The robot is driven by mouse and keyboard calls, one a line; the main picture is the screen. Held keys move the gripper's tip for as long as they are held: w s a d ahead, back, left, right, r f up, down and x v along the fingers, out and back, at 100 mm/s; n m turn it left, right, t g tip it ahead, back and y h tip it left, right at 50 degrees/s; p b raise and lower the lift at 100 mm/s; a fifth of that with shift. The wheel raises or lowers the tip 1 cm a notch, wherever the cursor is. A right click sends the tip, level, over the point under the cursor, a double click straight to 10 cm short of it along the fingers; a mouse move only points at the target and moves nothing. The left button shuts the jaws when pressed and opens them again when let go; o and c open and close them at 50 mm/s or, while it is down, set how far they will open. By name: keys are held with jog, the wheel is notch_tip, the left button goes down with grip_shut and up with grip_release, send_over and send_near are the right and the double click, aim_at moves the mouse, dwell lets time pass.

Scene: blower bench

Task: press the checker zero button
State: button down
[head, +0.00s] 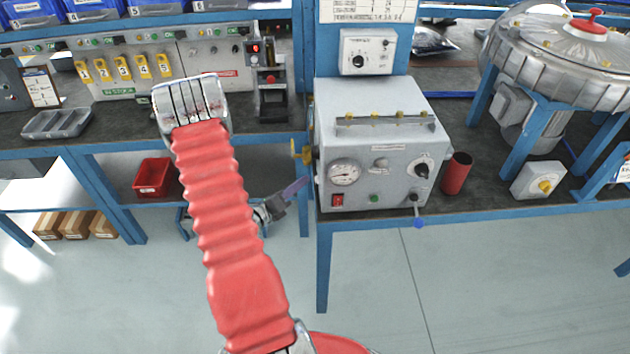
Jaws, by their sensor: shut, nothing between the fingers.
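A small black upright unit (268,75) stands on the left bench at its right end, just left of the blue post. It has a small red display (255,48) and a red part at mid height. It may be the checker, but no label is readable and I cannot tell which part is its zero button. My gripper (190,98), at the end of the red-sleeved arm, is over the left bench's front part. It is left of this unit and apart from it in the picture. It is shut and empty; its fingertips are mostly hidden from this side.
A grey box with a gauge (344,174) and knobs stands on the right bench; a blue-tipped lever (417,221) juts from its front. Yellow tags (124,68) hang on the left panel. A grey tray (57,123) lies left of my gripper. A large metal blower (560,60) stands at right.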

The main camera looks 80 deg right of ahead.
jog(key=shift+s, duration=0.15)
jog(key=shift+s+d, duration=0.1)
jog(key=shift+s, duration=0.15)
jog(key=shift+s+d, duration=0.1)
jog(key=shift+s, duration=0.3)
dwell(0.9)
jog(key=shift+w, duration=0.2)
jog(key=shift+w+a, duration=0.2)
jog(key=shift+w, duration=0.4)
jog(key=w, duration=0.2)
jog(key=w+a, duration=0.1)
jog(key=w, duration=0.2)
dwell(0.6)
dwell(1.1)
